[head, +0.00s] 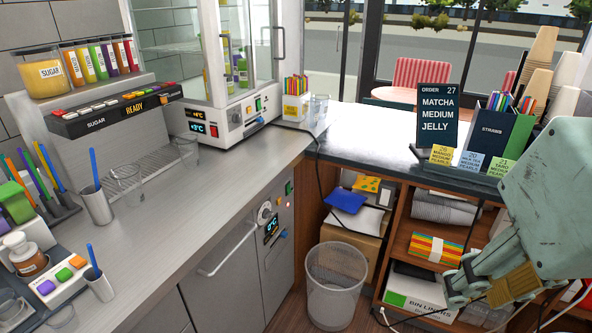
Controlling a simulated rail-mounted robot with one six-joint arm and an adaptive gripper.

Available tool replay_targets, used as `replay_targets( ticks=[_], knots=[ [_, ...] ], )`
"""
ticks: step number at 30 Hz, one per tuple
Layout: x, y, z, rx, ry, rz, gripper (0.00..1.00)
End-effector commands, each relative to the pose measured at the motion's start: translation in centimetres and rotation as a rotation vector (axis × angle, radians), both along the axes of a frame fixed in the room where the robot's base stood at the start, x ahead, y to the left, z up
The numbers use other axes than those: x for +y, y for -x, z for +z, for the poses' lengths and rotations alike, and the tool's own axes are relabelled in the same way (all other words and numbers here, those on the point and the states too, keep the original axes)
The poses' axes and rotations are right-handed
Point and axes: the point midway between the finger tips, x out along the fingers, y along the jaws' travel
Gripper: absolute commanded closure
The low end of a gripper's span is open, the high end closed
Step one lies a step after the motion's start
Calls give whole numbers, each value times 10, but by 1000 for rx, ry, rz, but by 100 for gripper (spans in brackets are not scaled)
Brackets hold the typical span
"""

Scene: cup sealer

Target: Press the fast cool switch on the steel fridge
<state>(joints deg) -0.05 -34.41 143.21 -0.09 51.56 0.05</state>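The steel fridge (228,278) is set under the counter on the left, with a long bar handle on its closed door. Its narrow control panel (274,265) is at the right end. The panel has a round dial (264,212), a lit blue display (271,228), a green element (289,188) and a small blue switch-like part (284,233). Labels are too small to read, so I cannot tell which is the fast cool switch. My gripper (456,284) is at lower right before the wooden shelves, well apart from the panel. Whether its fingers are open is unclear.
A wire mesh bin (336,285) stands on the floor between the fridge panel and the wooden shelves (405,225). A white glass-door display fridge (228,110) with its own controls stands on the counter. A dark cable hangs from the counter near the corner.

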Motion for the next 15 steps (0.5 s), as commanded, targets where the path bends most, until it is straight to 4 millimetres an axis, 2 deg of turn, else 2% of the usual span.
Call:
replay_targets(
  ticks=[1,8,15],
  knots=[
    [0,0,0,0,0,0,80],
    [3,-5,1,6,-14,-10,100],
    [13,-20,4,27,-56,-41,100]
  ],
)
